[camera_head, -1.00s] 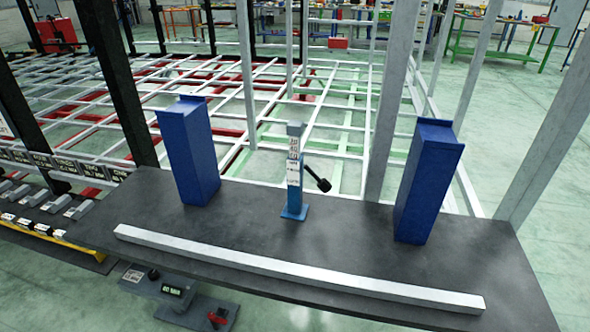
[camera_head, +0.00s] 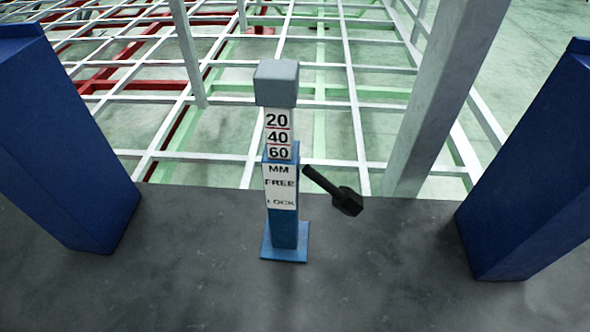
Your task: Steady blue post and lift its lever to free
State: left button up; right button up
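The blue post (camera_head: 284,232) stands upright on a small blue base plate on the dark table, near its far edge. A grey block (camera_head: 276,82) tops it. A white scale below the block reads 20, 40, 60, and a white label (camera_head: 281,186) reads MM, FREE, LOCK. The black lever (camera_head: 333,190) sticks out from the post's right side and slopes down to the right, its thick knob end level with the lower label. Neither of my grippers is in view.
A large blue block (camera_head: 65,150) stands left of the post and another blue block (camera_head: 530,180) stands right. The dark table (camera_head: 200,285) is bare in front of the post. A grey upright (camera_head: 445,100) and a white lattice frame lie behind.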

aim_at(345, 199)
jog(key=k+l+z, duration=0.15)
jog(key=l, duration=0.2)
jog(key=k+l+z, duration=0.15)
jog(key=l, duration=0.2)
jog(key=k+l+z, duration=0.15)
jog(key=l, duration=0.2)
